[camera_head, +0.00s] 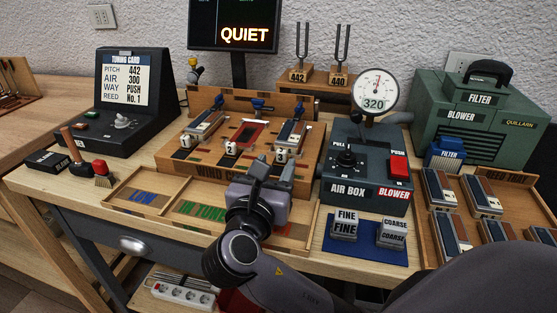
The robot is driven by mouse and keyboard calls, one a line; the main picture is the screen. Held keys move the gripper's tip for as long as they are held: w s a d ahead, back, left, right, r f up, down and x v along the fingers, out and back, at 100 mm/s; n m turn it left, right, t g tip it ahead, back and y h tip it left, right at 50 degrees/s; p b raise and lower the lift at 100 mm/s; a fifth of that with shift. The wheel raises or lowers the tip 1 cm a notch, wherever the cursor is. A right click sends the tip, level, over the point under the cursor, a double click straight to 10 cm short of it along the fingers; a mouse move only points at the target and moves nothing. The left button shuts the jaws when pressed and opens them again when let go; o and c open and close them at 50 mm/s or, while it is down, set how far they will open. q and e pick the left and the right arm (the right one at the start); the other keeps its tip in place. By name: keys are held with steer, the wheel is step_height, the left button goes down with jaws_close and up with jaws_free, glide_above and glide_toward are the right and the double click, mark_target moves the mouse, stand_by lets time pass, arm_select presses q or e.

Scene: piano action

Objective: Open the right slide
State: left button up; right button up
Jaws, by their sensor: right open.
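The wooden wind chest (180,161) stands in the middle of the bench with three white slide knobs along its front. The right slide's knob (281,155) is at the chest's right side, in front of a metal-topped reed block (291,133). My right gripper (272,170) is open and empty, its fingers pointing away from me at the chest's front right. The fingertips are close to the right knob; I cannot tell whether they touch it. The gripper hides part of the chest's front and label. My left gripper is not in view.
The air box (342,188) with its gauge (374,92) stands just right of the chest. A sorting tray (120,196) lies in front, partly under my arm. The blue mat (368,246) holds FINE and COARSE blocks. A reed tray (520,184) is at right.

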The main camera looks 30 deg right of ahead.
steer(key=shift+x, duration=1.5)
jaws_close()
steer(key=p+v, duration=0.2)
steer(key=v, duration=0.1)
steer(key=shift+r+p, duration=0.15)
steer(key=shift+p, duration=0.25)
steer(key=shift+s+a, duration=0.25)
steer(key=shift+a+f, duration=0.15)
steer(key=shift+f, duration=0.15)
steer(key=shift+c, duration=1.2)
jaws_free()
steer(key=shift+s, duration=0.1)
steer(key=shift+o, duration=1.2)
steer(key=shift+r, duration=0.1)
